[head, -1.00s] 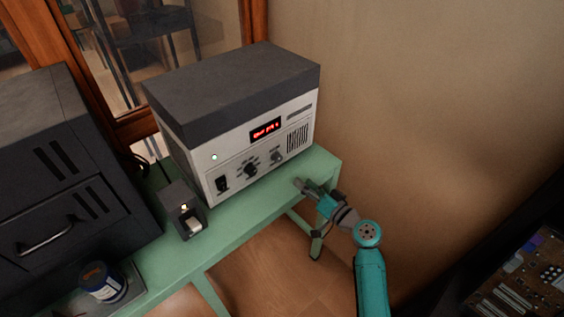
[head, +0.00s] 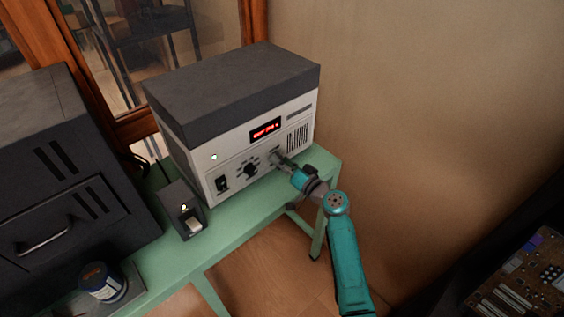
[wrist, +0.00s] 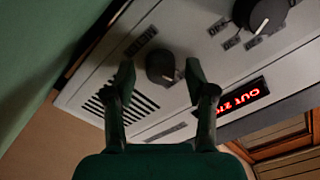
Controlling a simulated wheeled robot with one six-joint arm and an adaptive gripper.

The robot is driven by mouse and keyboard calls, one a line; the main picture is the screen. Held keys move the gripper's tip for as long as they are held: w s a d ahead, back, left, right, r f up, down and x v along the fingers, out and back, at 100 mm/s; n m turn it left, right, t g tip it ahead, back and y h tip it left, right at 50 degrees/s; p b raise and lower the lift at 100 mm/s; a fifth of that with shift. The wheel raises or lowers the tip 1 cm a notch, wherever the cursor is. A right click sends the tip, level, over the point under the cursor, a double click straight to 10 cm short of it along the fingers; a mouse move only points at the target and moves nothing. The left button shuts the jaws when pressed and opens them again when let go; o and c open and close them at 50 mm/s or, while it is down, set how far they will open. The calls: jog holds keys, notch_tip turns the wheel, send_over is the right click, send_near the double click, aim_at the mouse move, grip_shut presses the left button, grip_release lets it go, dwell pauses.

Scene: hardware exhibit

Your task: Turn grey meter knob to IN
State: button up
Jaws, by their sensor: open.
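The meter is a white-fronted box with a dark grey lid (head: 235,85) on a green bench. Its grey knob (wrist: 160,66) sits between the two fingertips of my gripper (wrist: 161,74) in the wrist view. The gripper is open, with a finger on each side of the knob and a visible gap at each side. In the head view my gripper (head: 277,158) is at the front panel and mostly covers the knob. The red display (wrist: 243,96) appears to read OUT with digits, upside down in the wrist view.
A larger black knob (head: 250,169) and a black switch (head: 222,184) are left of the grey knob. A small dark box (head: 183,208) stands on the green bench (head: 240,222) at the meter's left. A wall rises on the right.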

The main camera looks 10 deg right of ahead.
jog(key=shift+w, duration=0.1)
grip_shut()
jog(key=shift+m, duration=0.3)
jog(key=m, duration=0.3)
jog(key=shift+m, duration=2.1)
grip_release()
